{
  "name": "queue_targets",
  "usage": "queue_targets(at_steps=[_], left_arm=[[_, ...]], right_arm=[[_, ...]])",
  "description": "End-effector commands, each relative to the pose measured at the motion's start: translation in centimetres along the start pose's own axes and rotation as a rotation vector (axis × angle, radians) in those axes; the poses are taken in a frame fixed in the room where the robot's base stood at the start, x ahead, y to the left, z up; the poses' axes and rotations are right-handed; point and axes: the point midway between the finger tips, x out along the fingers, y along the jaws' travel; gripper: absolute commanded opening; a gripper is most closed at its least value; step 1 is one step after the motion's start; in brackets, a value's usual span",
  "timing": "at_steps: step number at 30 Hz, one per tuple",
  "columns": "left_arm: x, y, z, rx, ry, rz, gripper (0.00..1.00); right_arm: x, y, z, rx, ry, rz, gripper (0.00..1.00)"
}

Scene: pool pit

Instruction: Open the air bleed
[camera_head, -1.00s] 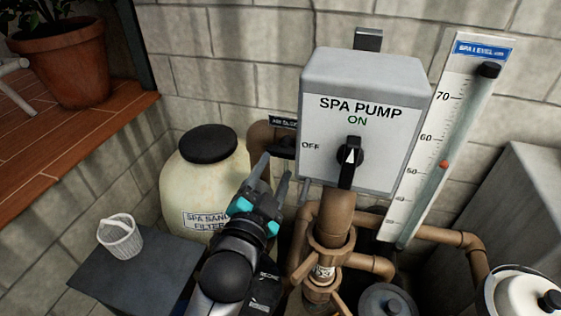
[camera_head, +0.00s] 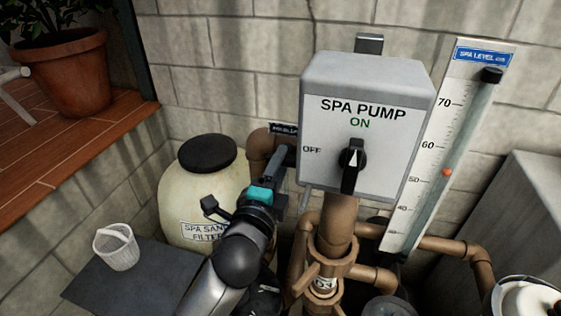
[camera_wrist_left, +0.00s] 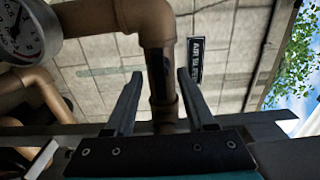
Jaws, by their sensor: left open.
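The air bleed sign (camera_head: 285,129) is a small black plate on the wall, left of the spa pump box. It also shows, sideways, in the left wrist view (camera_wrist_left: 195,60). The brown pipe (camera_head: 261,145) bends below it. In the left wrist view the pipe (camera_wrist_left: 157,30) runs between my fingers, with a dark part on it that I cannot make out clearly. My left gripper (camera_head: 279,160) reaches up close to the sign and pipe, its fingers seen nearly edge-on and covering most of the dark fitting there. Its jaws (camera_wrist_left: 159,76) are open. My right gripper is out of view.
The grey spa pump box (camera_head: 366,82), its knob at ON, stands just right of my gripper. A cream sand filter (camera_head: 200,205) is at the left, a basket (camera_head: 117,250) on a dark stand. A gauge (camera_wrist_left: 28,28) shows in the wrist view.

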Motion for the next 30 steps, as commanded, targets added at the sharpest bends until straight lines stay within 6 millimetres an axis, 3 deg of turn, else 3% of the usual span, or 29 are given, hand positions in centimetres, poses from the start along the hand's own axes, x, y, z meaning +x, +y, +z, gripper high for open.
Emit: queue_targets(at_steps=[8, 18, 30], left_arm=[[-0.4, 0.0, 0.0, -0.002, 0.0, 0.002, 0.55], [-3.9, 0.0, 0.0, -0.003, 0.0, 0.002, 0.55], [-4.3, 0.4, 0.5, -0.032, -0.017, 0.02, 0.55]], right_arm=[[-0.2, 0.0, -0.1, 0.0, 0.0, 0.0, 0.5], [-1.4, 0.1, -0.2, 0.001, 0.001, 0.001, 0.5], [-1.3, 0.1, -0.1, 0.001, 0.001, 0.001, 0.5]])
